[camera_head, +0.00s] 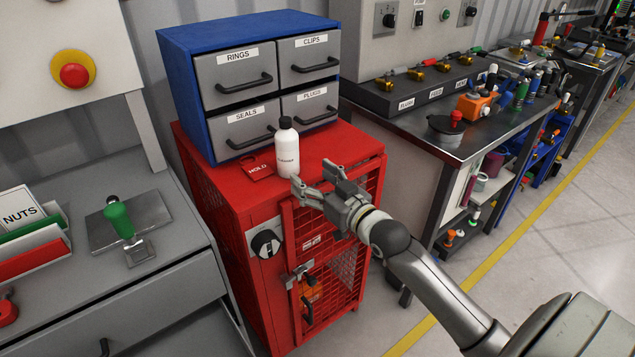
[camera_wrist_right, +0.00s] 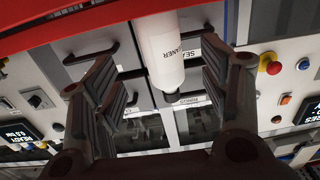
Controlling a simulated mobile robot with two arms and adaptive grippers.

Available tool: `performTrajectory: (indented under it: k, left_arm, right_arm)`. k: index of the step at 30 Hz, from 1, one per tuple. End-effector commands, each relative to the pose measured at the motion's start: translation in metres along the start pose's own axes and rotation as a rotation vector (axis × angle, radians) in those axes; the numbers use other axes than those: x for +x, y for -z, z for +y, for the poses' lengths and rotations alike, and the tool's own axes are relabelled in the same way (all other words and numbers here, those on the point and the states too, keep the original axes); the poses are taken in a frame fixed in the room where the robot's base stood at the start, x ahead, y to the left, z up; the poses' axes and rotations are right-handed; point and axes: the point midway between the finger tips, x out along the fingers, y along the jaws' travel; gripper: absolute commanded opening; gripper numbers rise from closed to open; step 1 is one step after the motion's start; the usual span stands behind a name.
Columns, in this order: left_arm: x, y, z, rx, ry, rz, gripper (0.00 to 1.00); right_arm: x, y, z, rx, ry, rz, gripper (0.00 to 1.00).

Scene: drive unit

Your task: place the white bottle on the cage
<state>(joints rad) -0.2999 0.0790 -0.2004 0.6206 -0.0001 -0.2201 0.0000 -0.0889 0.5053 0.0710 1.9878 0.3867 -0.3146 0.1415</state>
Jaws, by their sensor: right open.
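The white bottle (camera_head: 287,152) with a black cap stands upright on the red top of the cage (camera_head: 343,151), near its front edge. The cage is a red mesh locker with a dark knob and a latch on its front. My right gripper (camera_head: 312,178) is open and empty, just in front of the bottle at the cage's front edge. In the right wrist view, which is upside down, the bottle (camera_wrist_right: 162,45) shows between the two spread fingers (camera_wrist_right: 157,75), apart from them. My left gripper is not in view.
A blue cabinet (camera_head: 182,83) with grey labelled drawers stands on the cage behind the bottle. A red tag (camera_head: 257,169) lies left of the bottle. A grey bench (camera_head: 172,255) is at left, a metal workbench (camera_head: 451,149) at right. The cage top right of the bottle is clear.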

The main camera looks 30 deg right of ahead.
Motion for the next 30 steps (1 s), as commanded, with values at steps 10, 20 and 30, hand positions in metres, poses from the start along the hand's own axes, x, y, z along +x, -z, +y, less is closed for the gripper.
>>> performTrajectory:
  k: [10, 20, 30]
  left_arm:
    - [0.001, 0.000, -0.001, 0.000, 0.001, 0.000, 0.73]
    - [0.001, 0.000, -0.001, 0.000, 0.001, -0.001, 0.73]
    - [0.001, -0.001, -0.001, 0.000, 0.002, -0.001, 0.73]
  right_arm:
    - [-0.013, 0.001, 0.000, 0.000, 0.000, 0.001, 0.68]
    - [-0.012, -0.096, 0.017, 0.017, -0.059, -0.161, 0.68]
    - [-0.118, -0.392, 0.002, 0.009, -0.135, -0.699, 0.68]
